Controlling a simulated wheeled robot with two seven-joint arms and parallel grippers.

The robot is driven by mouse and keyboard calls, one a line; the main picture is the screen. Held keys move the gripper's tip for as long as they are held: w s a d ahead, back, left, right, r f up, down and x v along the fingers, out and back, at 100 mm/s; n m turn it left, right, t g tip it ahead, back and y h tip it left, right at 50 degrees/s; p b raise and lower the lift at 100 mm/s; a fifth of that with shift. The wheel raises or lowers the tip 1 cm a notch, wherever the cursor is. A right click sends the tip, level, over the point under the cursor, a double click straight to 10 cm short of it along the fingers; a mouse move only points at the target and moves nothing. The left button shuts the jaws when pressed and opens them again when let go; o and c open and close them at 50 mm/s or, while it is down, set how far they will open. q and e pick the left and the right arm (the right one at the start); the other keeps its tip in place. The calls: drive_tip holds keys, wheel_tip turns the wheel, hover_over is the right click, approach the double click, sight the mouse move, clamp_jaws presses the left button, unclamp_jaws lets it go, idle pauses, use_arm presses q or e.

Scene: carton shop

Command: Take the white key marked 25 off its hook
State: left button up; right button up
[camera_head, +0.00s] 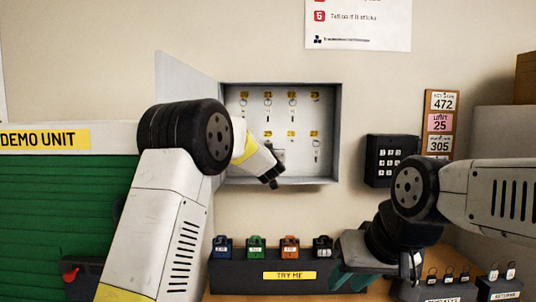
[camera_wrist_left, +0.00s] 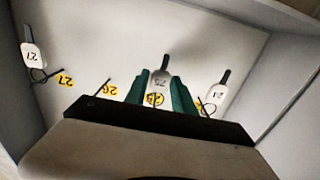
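The white key marked 25 (camera_wrist_left: 159,84) shows in the left wrist view, upside down, in front of a yellow label on the cabinet's back wall. My left gripper (camera_wrist_left: 160,80) has its green fingers close against both sides of the key's tag and looks shut on it. Whether the key's ring still sits on the hook is hidden. In the head view my left gripper (camera_head: 272,180) is at the lower middle of the open key cabinet (camera_head: 338,140) and covers part of it.
A white key marked 27 (camera_wrist_left: 33,55) and another white key (camera_wrist_left: 217,95) flank the held one. The hook at label 26 (camera_wrist_left: 108,90) looks empty. A black keypad (camera_head: 390,158) is right of the cabinet. The TRY ME stand (camera_head: 240,272) with several padlocks stands below.

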use_arm(q)
drive_tip(key=c, duration=0.5)
drive_tip(key=shift+r, duration=0.15)
drive_tip(key=shift+s+r, duration=0.2)
drive_tip(key=shift+r, duration=0.15)
drive_tip(key=shift+s, duration=0.1)
drive_tip(key=shift+s, duration=4.15)
